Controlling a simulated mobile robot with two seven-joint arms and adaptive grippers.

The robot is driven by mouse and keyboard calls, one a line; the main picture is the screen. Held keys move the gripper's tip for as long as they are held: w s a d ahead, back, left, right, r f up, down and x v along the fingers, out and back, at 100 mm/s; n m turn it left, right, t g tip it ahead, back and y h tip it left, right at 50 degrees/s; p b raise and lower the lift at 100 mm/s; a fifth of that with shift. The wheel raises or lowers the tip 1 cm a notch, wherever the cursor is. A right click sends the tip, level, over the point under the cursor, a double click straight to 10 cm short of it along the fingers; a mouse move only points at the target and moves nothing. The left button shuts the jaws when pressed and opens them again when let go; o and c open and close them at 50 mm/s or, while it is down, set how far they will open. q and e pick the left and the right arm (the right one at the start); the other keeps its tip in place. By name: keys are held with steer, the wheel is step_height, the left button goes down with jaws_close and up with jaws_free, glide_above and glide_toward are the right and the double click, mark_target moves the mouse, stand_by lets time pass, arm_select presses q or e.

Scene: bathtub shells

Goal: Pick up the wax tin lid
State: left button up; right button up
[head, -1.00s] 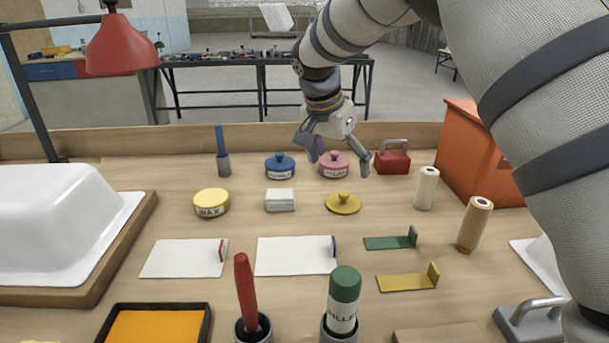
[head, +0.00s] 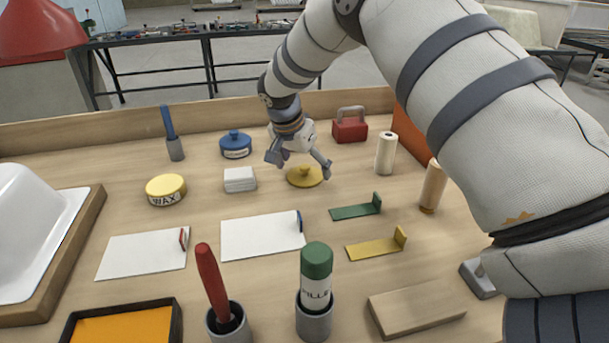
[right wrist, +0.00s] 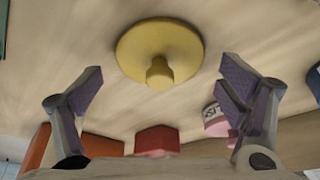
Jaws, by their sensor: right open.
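The wax tin lid, a flat yellow disc with a knob (head: 304,177), lies on the workbench. It also shows in the right wrist view (right wrist: 160,52), with its knob towards the camera. The round yellow tin marked WAX (head: 166,190) stands to its left. My right gripper (head: 300,166) is open and empty just above and behind the lid. In the right wrist view the fingers (right wrist: 163,78) are spread to either side of the lid, apart from it. My left gripper is not in view.
A white block (head: 240,180) lies left of the lid and a blue tin (head: 235,145) behind it. A red block with a handle (head: 349,126) and a cream roll (head: 386,153) stand to the right. A pink tin (right wrist: 214,120) shows in the right wrist view.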

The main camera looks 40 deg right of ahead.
steer(key=shift+r, duration=0.1)
steer(key=c, duration=1.8)
steer(key=shift+s, duration=0.1)
jaws_close()
